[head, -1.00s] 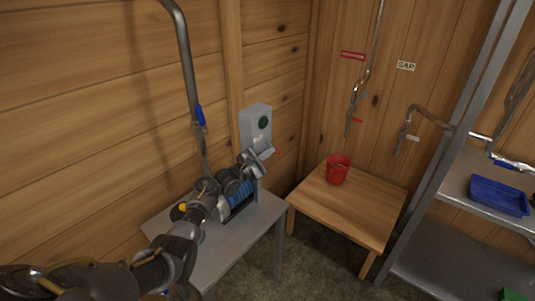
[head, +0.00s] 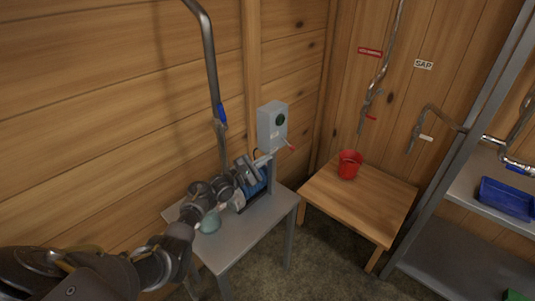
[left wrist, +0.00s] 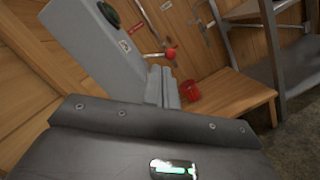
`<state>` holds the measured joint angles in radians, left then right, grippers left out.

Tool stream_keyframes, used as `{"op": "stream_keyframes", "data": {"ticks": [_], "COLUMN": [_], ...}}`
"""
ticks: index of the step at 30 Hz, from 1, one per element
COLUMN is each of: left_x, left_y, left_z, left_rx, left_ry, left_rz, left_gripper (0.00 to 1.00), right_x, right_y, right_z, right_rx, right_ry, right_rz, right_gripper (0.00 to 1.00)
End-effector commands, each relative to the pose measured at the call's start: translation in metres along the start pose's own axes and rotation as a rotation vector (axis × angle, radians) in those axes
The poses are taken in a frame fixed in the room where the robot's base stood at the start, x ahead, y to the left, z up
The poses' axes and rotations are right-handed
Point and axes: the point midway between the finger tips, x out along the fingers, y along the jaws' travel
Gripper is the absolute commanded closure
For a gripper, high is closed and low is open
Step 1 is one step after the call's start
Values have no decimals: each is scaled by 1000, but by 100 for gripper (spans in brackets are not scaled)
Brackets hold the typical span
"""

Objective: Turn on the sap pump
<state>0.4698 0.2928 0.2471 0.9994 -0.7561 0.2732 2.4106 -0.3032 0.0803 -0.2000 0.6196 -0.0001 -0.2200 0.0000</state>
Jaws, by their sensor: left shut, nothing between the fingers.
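A grey switch box (head: 272,125) with a dark green round face is mounted above the small grey table. A lever with a red knob (head: 292,148) sticks out from its lower right side. The blue-bodied pump (head: 256,190) sits on the table below, partly hidden by my left arm. My left gripper (head: 250,168) is shut and empty, just below and left of the box, apart from the red knob. In the left wrist view the shut fingers (left wrist: 162,88) are below the red knob (left wrist: 170,53), beside the box (left wrist: 95,50). My right gripper is not in view.
The grey table (head: 250,232) stands against the wall, with a vertical pipe (head: 211,70) behind it. A wooden table (head: 350,212) holds a red bucket (head: 349,165). A metal shelf (head: 490,200) with a blue tray (head: 506,198) is at right. Floor between the tables is clear.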

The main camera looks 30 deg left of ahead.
Motion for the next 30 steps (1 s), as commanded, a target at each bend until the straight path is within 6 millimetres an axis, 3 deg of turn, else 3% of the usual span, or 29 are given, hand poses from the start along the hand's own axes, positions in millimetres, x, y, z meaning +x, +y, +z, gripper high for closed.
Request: {"op": "stream_keyframes", "data": {"ticks": [12,15,17,20,24,30], "left_x": [-7,-12,-19,-42,-94,-165], "left_y": [2,-11,-31,-84,-168,-250], "left_z": [-3,-9,-18,-40,-70,-87], "left_rx": [3,47,121,330,686,1053], "left_ry": [5,30,68,163,272,299], "left_rz": [3,-19,-54,-166,-402,-714], "left_gripper": [100,100,100,100,100,100], "right_x": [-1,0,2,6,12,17], "right_y": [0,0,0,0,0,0], "right_z": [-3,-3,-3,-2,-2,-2], "right_rx": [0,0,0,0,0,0], "right_ry": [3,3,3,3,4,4], "right_rz": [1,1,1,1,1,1], "right_gripper": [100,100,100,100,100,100]}}
